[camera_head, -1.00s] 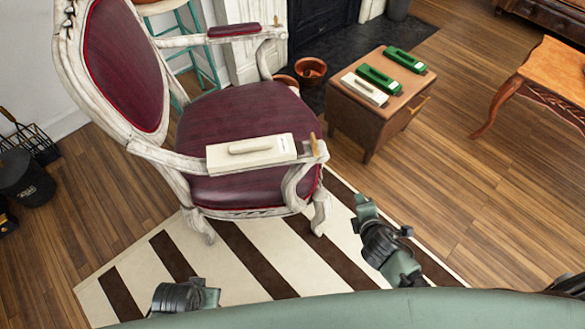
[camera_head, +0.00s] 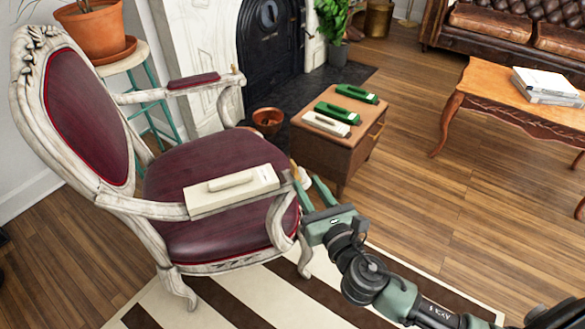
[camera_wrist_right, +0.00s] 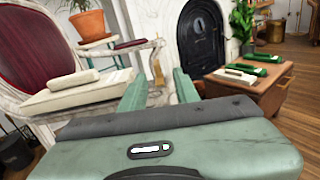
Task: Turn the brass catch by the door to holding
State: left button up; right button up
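A small brass lever-like piece (camera_head: 293,170) stands at the front end of the armchair's near armrest, by the end of a cream block. I take it for the catch. In the right wrist view the brass piece (camera_wrist_right: 158,73) shows between the two fingers, beyond them. My right gripper (camera_head: 308,181) is open, its green fingers pointing at the armrest's front end. I cannot tell whether they touch it. The cream block (camera_head: 232,190) with a raised grip lies on the armrest. A black arched door (camera_head: 268,30) is set in the white fireplace behind. My left gripper is not in view.
The armchair (camera_head: 215,168) fills the left. A wooden cabinet (camera_head: 335,152) bears green and cream blocks and has a brass handle (camera_head: 377,131). Open wood floor lies between cabinet and orange table (camera_head: 480,90).

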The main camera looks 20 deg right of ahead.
aim_at(296, 170)
jog(key=shift+w+a+r+n, duration=0.15)
jog(key=shift+w+a+n, duration=0.1)
jog(key=shift+n, duration=0.15)
jog(key=w, duration=0.7)
jog(key=shift+w+a+b, duration=0.15)
jog(key=shift+a+b, duration=0.15)
jog(key=shift+a, duration=0.05)
grip_shut()
